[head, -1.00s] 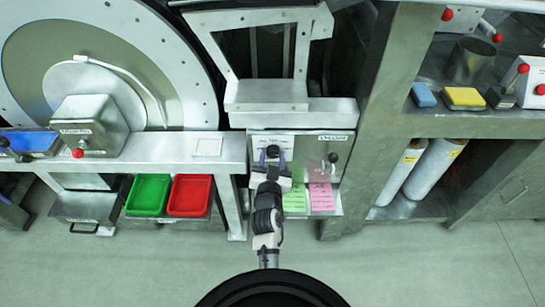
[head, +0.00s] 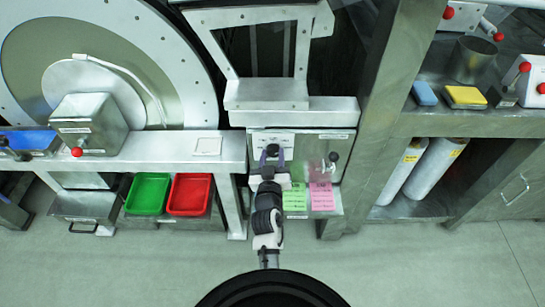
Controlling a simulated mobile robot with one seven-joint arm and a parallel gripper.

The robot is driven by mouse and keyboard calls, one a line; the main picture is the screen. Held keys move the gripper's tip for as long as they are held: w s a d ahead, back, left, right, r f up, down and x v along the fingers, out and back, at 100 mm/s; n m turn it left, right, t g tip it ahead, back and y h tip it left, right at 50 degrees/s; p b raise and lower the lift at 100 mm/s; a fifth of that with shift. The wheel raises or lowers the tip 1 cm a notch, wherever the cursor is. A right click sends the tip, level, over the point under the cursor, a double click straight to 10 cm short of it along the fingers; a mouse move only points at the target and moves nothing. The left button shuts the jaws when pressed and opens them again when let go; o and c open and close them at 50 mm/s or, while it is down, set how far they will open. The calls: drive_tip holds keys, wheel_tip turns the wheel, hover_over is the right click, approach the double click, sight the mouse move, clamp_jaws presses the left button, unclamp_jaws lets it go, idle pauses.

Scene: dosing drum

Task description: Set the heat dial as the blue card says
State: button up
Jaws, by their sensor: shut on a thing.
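A metal control panel (head: 302,142) carries two dark knobs. The left knob (head: 272,150) is between the fingertips of my gripper (head: 271,158), which is shut on it. The right knob (head: 333,157) is free, with its handle pointing down and left. The small labels above the knobs are too small to read, so I cannot tell which is the heat dial. I see no blue card; my arm covers the area left of the green card.
A green tray (head: 148,193) and a red tray (head: 190,194) sit at the left. A metal post (head: 377,110) stands right of the panel. Shelves at the right hold sponges (head: 465,97) and white cylinders (head: 432,167). The floor in front is clear.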

drive_tip(key=shift+n, duration=2.2)
drive_tip(key=o, duration=1)
drive_tip(key=shift+s+f, duration=0.1)
